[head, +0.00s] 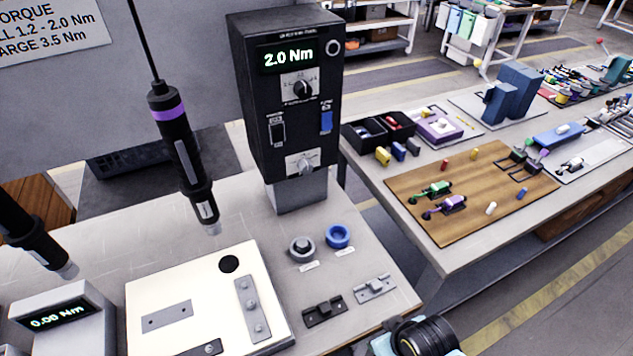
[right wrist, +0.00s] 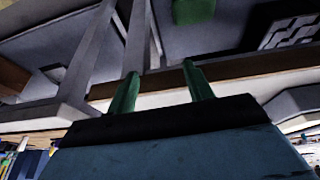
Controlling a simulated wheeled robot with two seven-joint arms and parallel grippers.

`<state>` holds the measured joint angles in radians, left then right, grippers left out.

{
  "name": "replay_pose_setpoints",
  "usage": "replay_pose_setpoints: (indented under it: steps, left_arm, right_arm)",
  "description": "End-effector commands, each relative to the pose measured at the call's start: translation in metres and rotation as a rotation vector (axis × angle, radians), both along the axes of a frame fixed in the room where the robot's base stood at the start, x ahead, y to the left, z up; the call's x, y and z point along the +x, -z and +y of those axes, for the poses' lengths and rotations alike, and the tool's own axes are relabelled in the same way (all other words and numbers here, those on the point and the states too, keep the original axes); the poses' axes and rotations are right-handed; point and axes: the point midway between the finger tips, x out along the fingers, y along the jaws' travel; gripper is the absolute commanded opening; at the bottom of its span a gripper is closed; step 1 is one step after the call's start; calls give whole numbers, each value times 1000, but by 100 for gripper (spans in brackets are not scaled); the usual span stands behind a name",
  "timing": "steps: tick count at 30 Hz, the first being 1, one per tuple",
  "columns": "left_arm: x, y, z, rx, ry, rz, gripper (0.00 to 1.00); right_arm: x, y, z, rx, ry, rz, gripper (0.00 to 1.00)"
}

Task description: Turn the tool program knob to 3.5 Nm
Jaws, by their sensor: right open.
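The black controller box (head: 285,95) stands upright on the grey bench. Its green display (head: 288,56) reads 2.0 Nm. Below the display is a black knob (head: 303,89) on a light dial plate; its scale marks are too small to read. A second, grey knob (head: 305,166) sits on a plate near the bottom of the box, with a black switch (head: 277,131) and a blue switch (head: 326,121) between. My right gripper (right wrist: 160,85) is open and empty in the right wrist view, its two green fingers apart. My right arm shows at the bottom of the head view, away from the box. My left gripper is not visible.
A screwdriver with a purple band (head: 170,110) hangs left of the box, and another dark screwdriver (head: 30,235) is at far left. A torque meter (head: 62,318) reads 0.00 Nm. A white work plate (head: 185,285), dark ring (head: 301,248) and blue ring (head: 338,236) lie in front.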

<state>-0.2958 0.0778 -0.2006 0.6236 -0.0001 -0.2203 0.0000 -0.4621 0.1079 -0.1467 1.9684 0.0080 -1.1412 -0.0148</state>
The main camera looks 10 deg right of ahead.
Motion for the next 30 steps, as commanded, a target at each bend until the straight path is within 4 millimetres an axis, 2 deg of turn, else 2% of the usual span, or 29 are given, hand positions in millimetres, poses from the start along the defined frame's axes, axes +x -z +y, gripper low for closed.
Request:
replay_pose_setpoints:
  steps: [1,2,4,9,11,12,15,18,22,26,30]
  left_arm:
    - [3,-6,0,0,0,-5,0]
    - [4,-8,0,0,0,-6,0]
    - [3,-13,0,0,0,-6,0]
    - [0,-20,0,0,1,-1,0]
    - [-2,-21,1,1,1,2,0]
    - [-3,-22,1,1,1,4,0]
    - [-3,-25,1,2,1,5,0]
    - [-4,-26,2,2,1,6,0]
    - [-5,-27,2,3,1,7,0]
    - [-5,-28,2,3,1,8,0]
    - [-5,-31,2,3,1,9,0]
  right_arm:
    - [5,-25,0,3,-1,-23,51]
    - [9,-38,1,5,-2,-40,51]
    - [29,-75,4,16,-13,-117,51]
    - [127,-183,25,66,-83,-528,51]
    - [156,-223,32,81,-107,-679,51]
    - [172,-250,36,89,-121,-777,51]
    - [200,-312,45,105,-152,-987,51]
    - [213,-356,50,113,-170,-1133,51]
    - [221,-380,53,118,-179,-1213,51]
    - [234,-383,56,118,-179,-1221,51]
    - [260,-383,63,119,-179,-1219,51]
